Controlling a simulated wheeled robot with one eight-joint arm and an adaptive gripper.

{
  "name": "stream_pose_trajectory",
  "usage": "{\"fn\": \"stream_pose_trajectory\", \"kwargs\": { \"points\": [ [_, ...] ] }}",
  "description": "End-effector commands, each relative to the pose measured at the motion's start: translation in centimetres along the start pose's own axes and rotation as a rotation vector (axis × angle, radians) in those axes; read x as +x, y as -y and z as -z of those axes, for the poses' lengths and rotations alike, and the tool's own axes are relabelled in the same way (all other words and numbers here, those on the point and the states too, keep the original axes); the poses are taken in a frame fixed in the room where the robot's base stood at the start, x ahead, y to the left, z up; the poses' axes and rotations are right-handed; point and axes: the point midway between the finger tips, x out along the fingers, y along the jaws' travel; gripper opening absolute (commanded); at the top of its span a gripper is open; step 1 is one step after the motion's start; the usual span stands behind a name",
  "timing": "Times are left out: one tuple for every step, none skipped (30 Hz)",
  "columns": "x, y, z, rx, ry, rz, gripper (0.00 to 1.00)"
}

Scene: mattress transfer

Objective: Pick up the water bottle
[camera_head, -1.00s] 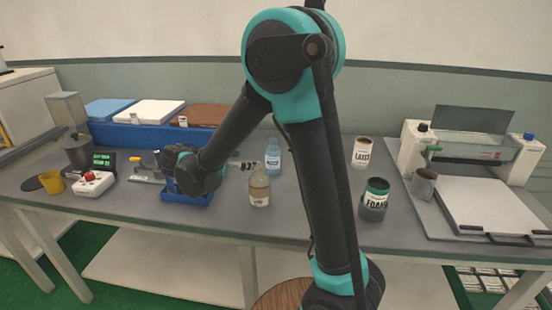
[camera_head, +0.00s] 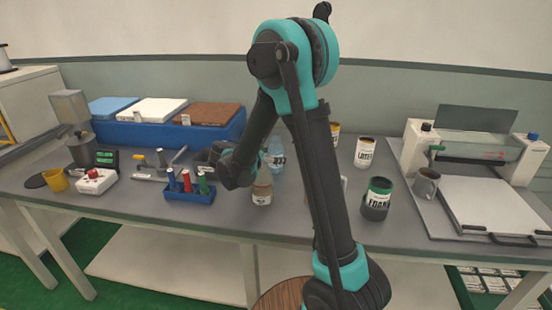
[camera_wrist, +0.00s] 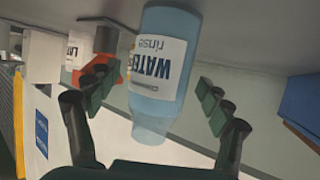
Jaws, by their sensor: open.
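The water bottle (camera_head: 276,152) is light blue with a white label and stands on the grey bench, partly hidden by my arm in the head view. In the wrist view the water bottle (camera_wrist: 155,95) shows upside down, its label reading "WATER rinse". My gripper (camera_wrist: 153,88) is open, with one dark green-padded finger on each side of the bottle. A gap shows between each finger and the bottle, and nothing is held. In the head view my fingertips are hidden behind the wrist and arm.
A blue rack (camera_head: 190,191) with coloured tubes stands to the left. A latex can (camera_head: 364,152) and a foam can (camera_head: 376,199) stand to the right.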

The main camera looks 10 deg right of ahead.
Motion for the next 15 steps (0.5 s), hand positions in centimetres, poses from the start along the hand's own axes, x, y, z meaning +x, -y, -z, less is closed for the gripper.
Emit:
{"fn": "stream_pose_trajectory", "kwargs": {
  "points": [
    [0.56,-0.06,0.0,0.001,0.0,-0.002,0.8],
    [0.75,-0.07,-0.01,0.0,0.0,-0.002,0.8],
    [0.95,-0.06,-0.02,0.0,0.0,-0.001,0.8],
    [1.05,-0.06,-0.01,0.0,0.0,-0.001,0.8],
    [1.11,-0.05,-0.02,0.0,0.0,0.0,0.8],
    [1.13,-0.04,-0.02,-0.001,0.0,0.0,0.8],
    [1.13,-0.03,-0.02,-0.001,0.0,0.0,0.8],
    [1.12,-0.03,-0.02,-0.001,0.0,0.0,0.8],
    [1.11,-0.03,-0.02,-0.001,0.0,0.0,0.8],
    [1.11,-0.03,-0.02,-0.001,0.0,0.0,0.8],
    [1.1,-0.03,-0.02,-0.001,0.0,0.0,0.79],
    [1.1,-0.03,-0.02,-0.001,0.0,0.0,0.74],
    [1.1,-0.03,-0.02,-0.001,0.0,0.0,0.7],
    [1.09,-0.03,-0.02,-0.001,0.0,0.0,0.66],
    [1.09,-0.03,-0.02,-0.001,0.0,0.0,0.61]
  ]
}}
